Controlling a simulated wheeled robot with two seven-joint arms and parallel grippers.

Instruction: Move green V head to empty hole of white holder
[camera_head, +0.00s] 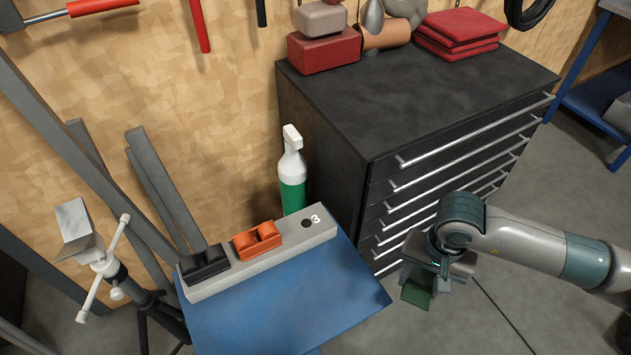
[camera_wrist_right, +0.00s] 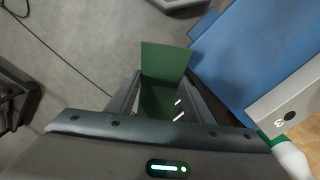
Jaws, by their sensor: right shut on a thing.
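The green V head (camera_head: 416,291) is held in my right gripper (camera_head: 428,284), to the right of the blue table and in front of the drawer cabinet. In the right wrist view the green V head (camera_wrist_right: 163,68) sits between the two fingers, with part of it hidden by the gripper body. The white holder (camera_head: 263,259) lies along the back of the blue table. It carries a black V head (camera_head: 204,264) and an orange V head (camera_head: 257,240). Its empty hole (camera_head: 307,223) is at the right end, beside the number 3. My left gripper is not in view.
A blue table (camera_head: 300,301) has a clear top in front of the holder. A green and white spray bottle (camera_head: 292,172) stands behind the holder. A dark drawer cabinet (camera_head: 405,120) stands behind my right arm. A stand (camera_head: 116,277) is at the left.

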